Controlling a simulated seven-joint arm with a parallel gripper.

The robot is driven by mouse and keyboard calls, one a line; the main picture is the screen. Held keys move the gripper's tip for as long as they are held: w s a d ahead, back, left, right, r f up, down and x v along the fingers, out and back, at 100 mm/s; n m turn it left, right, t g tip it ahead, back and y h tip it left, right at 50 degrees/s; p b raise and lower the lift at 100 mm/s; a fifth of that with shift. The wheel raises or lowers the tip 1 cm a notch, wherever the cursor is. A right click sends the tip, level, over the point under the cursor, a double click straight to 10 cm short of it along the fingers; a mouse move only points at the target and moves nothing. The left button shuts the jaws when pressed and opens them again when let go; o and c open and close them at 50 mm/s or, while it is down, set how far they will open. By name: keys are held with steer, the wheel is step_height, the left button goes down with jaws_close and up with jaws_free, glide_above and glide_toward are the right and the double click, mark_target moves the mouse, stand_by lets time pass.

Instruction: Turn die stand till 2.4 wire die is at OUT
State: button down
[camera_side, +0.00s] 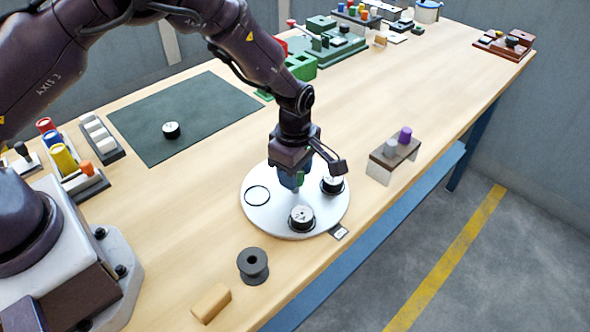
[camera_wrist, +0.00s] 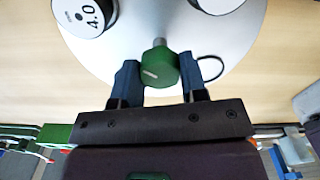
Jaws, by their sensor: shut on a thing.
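The die stand (camera_side: 270,222) is a white round plate on the table. A black die with a white top (camera_side: 302,218) sits at its front, and its label looks like 2.4. A second die (camera_side: 332,184) sits at its right; the wrist view shows a die marked 4.0 (camera_wrist: 88,15) and part of another (camera_wrist: 218,3). An empty black ring (camera_side: 257,196) marks a place at the left. My gripper (camera_wrist: 158,80) is shut on the stand's green knob (camera_wrist: 158,66).
A black spool (camera_side: 253,265) and a wooden block (camera_side: 211,303) lie in front. Another die (camera_side: 171,130) rests on the dark green mat (camera_side: 205,100). Coloured bobbins (camera_side: 64,160) stand at left.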

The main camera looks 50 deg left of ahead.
steer(key=shift+n, duration=3.1)
steer(key=c, duration=0.7)
jaws_free()
steer(key=shift+o, duration=0.2)
step_height(320, 180, up, 13)
